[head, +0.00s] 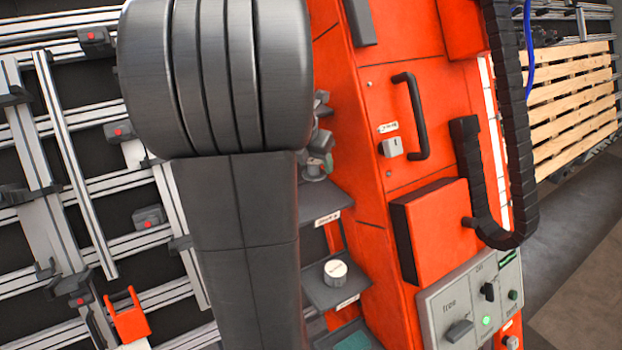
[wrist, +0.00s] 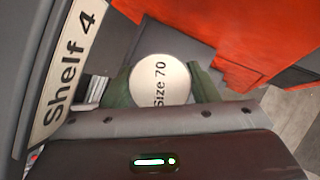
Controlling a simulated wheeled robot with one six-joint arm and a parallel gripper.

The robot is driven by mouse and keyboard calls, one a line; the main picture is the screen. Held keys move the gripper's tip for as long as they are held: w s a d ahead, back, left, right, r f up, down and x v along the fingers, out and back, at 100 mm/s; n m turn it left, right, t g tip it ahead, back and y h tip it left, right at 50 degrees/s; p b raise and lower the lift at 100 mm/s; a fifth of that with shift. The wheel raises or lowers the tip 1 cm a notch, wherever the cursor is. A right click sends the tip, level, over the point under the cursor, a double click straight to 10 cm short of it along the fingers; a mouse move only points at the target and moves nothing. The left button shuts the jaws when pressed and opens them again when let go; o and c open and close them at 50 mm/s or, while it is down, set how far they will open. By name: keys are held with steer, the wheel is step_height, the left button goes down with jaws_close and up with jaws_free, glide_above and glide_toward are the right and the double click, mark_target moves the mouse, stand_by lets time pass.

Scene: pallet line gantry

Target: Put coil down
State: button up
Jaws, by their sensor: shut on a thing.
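The coil (wrist: 160,72) shows a round pale top marked "Size 70" in the wrist view. My gripper (wrist: 161,88) is shut on it, with a green finger on its left and right sides. In the head view my gripper (head: 320,160) is partly hidden behind my arm, above a grey shelf (head: 318,202). I cannot tell whether the coil touches a surface beneath it. A label reading "Shelf 4" (wrist: 68,70) lies left of the coil in the wrist view.
Another round white-topped piece (head: 335,272) sits on a lower shelf (head: 328,292). An orange cabinet (head: 375,190) with a black handle (head: 415,115) stands right of the shelves. A control panel (head: 470,308) is at lower right. Metal rails fill the left; a wooden pallet (head: 570,95) is far right.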

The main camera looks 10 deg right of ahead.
mark_target(308, 170)
step_height(308, 170, down, 3)
steer(key=shift+r+b, duration=0.1)
steer(key=shift+b, duration=0.2)
steer(key=shift+w+d+f, duration=0.1)
steer(key=shift+f, duration=1.95)
steer(key=shift+f, duration=0.1)
steer(key=o, duration=1.2)
steer(key=v, duration=1.2)
steer(key=shift+p, duration=0.4)
